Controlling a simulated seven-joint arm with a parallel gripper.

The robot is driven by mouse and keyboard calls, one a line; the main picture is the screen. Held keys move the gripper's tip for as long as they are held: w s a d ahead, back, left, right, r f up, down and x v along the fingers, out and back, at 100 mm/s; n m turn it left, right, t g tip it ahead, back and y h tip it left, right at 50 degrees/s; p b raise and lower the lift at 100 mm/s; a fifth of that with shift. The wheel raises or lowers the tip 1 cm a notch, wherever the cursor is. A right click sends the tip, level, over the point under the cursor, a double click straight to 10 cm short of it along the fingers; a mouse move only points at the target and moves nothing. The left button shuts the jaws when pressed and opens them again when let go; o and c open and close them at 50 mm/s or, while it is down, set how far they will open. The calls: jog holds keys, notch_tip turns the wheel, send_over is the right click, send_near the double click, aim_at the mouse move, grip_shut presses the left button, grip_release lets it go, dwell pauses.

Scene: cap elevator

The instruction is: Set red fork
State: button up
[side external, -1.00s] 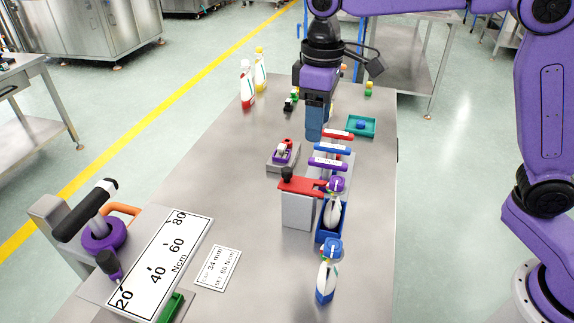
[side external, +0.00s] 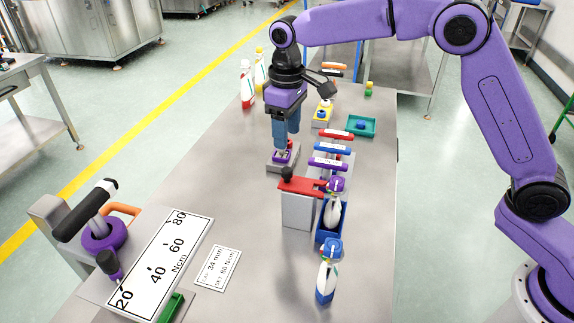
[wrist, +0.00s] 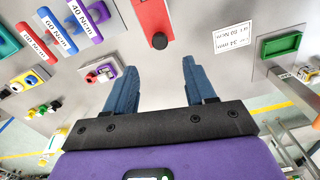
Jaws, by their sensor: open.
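A red labelled bar (side external: 337,135) lies at the back of a row with a blue bar (side external: 333,147) and a purple bar (side external: 328,163); the red one also shows in the wrist view (wrist: 33,40). A red arm with a black knob (side external: 305,186) sits on a white block, and its red body shows in the wrist view (wrist: 152,16). I cannot tell which red piece is the fork. My gripper (side external: 286,141) is open and empty, pointing down near the small grey block (side external: 272,163) with a purple and red piece. Its blue fingers stand apart in the wrist view (wrist: 158,68).
A white bottle in a blue holder (side external: 333,214) and a blue spray bottle (side external: 326,279) stand nearer. A teal tray (side external: 368,127) and a yellow block (side external: 322,116) are behind. A large torque scale (side external: 160,265) lies at front left. The table's left middle is clear.

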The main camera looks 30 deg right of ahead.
aim_at(287, 169)
notch_tip(287, 169, down, 10)
jog(key=shift+f, duration=0.1)
jog(key=shift+c, duration=0.3)
grip_shut()
